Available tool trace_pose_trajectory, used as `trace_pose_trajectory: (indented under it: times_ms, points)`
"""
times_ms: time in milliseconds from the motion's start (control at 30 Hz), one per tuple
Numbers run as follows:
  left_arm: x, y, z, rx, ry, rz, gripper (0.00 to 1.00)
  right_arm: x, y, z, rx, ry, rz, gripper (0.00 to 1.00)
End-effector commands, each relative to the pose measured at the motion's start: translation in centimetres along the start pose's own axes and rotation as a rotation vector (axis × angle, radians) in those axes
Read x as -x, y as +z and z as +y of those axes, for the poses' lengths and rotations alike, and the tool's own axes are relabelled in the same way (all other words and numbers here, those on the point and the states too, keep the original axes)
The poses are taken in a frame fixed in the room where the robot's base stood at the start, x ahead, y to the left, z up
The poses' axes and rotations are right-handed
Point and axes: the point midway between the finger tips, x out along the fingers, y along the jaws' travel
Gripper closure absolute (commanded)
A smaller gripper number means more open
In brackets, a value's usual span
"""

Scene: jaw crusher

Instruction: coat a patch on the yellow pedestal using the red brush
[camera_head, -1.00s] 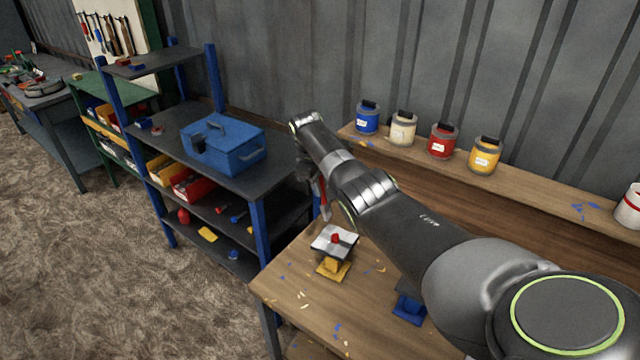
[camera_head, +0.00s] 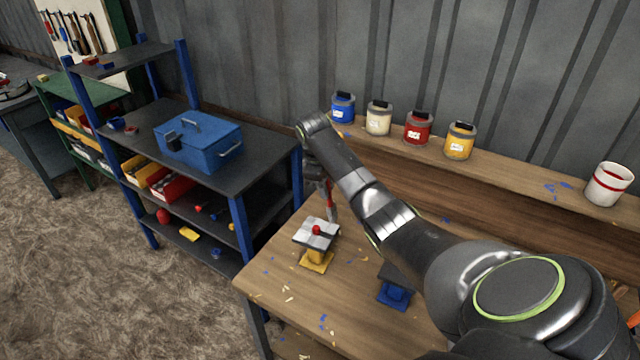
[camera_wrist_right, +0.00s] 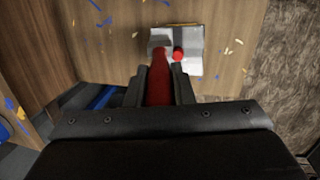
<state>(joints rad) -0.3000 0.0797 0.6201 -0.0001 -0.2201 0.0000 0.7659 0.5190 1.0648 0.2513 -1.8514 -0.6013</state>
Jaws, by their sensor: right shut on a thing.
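The yellow pedestal (camera_head: 317,260) stands on the wooden bench and carries a tilted light-grey plate (camera_head: 309,240) with a small red spot (camera_head: 316,230) on it. The plate (camera_wrist_right: 192,68) and red spot (camera_wrist_right: 178,53) also show in the right wrist view. My right gripper (camera_head: 327,190) is shut on the red brush (camera_head: 332,206), just behind the plate. In the wrist view the brush's red handle (camera_wrist_right: 158,86) sits between the fingers, and its far end overlaps the plate's left part. I cannot tell whether the bristles touch the plate. My left gripper is out of view.
A blue pedestal (camera_head: 394,293) with a dark plate stands to the right, partly under my right arm. Blue, cream, red and yellow cans (camera_head: 459,141) and a white cup (camera_head: 608,184) line the back ledge. A shelf with a blue toolbox (camera_head: 198,143) stands left.

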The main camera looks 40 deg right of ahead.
Motion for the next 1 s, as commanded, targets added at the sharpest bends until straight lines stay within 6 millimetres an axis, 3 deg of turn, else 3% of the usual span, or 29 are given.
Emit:
trace_pose_trajectory:
  times_ms: [400, 767, 1000]
  points:
    - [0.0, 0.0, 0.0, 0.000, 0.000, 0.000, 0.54, -0.1, -0.1, 0.0, 0.000, 0.000, 0.000, 1.00]
    - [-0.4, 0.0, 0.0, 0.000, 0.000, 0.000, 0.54, -3.3, -0.3, -0.6, 0.000, -0.001, -0.001, 1.00]
    - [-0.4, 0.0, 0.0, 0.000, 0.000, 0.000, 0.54, -3.4, -0.3, -0.6, 0.000, 0.000, 0.000, 1.00]
